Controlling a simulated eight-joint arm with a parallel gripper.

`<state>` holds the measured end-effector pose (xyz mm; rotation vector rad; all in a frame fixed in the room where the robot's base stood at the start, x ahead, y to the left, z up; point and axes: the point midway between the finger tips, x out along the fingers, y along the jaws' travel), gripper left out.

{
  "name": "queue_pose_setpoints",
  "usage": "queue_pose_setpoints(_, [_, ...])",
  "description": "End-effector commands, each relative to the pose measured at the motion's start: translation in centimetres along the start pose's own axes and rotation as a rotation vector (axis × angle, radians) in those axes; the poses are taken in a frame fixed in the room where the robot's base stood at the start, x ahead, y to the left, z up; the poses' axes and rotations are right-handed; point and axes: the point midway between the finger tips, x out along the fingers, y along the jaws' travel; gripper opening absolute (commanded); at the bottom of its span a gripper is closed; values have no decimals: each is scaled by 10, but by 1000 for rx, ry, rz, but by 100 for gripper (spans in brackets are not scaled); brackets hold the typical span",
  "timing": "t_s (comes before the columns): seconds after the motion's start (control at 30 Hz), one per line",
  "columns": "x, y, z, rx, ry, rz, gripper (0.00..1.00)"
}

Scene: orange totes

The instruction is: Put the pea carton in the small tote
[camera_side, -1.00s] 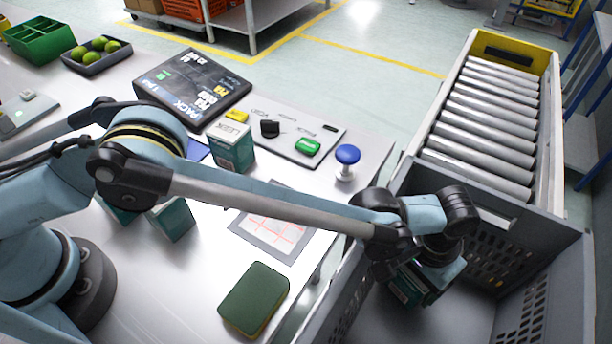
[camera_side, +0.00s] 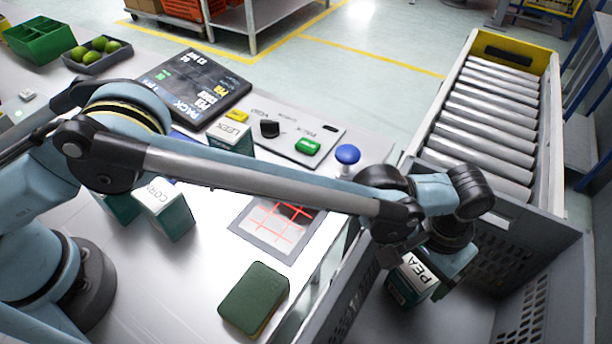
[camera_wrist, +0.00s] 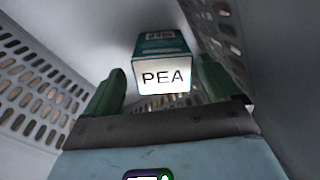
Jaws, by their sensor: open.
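The pea carton (camera_side: 412,280) is a small teal box with a white end marked PEA. It is inside the grey tote with perforated walls (camera_side: 540,300) at the lower right in the side view. In the wrist view the carton (camera_wrist: 163,65) shows its PEA end towards me. My gripper (camera_wrist: 162,82) has its two green fingers apart, one on each side of the carton, with gaps visible. In the side view my gripper (camera_side: 432,262) is above and partly over the carton, and its fingertips are hidden. Whether the carton touches the tote floor is unclear.
Corn (camera_side: 165,212) and leek (camera_side: 232,140) cartons stand on the table at left. A green sponge-like block (camera_side: 254,298) lies near its front edge. A blue button (camera_side: 347,155) stands nearby. A roller conveyor (camera_side: 482,110) is behind the tote.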

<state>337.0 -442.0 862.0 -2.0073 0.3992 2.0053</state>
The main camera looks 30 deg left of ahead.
Motion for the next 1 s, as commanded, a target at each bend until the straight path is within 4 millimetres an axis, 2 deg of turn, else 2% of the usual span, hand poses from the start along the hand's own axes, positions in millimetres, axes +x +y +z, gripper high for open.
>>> queue_pose_setpoints(0.03, [-12, 0, 0, 0, 0, 0, 90])
queue_pose_setpoints(0.2, [-48, 0, 0, 0, 0, 0, 90])
queue_pose_setpoints(0.4, [-76, 0, 0, 1, 0, 0, 90])
queue_pose_setpoints(0.6, [-87, 0, 0, 1, 0, 0, 90])
queue_pose_setpoints(0.9, [-88, 0, 0, -2, 2, 1, 90])
queue_pose_setpoints(1.0, [-96, -6, -6, -49, 20, 21, 90])
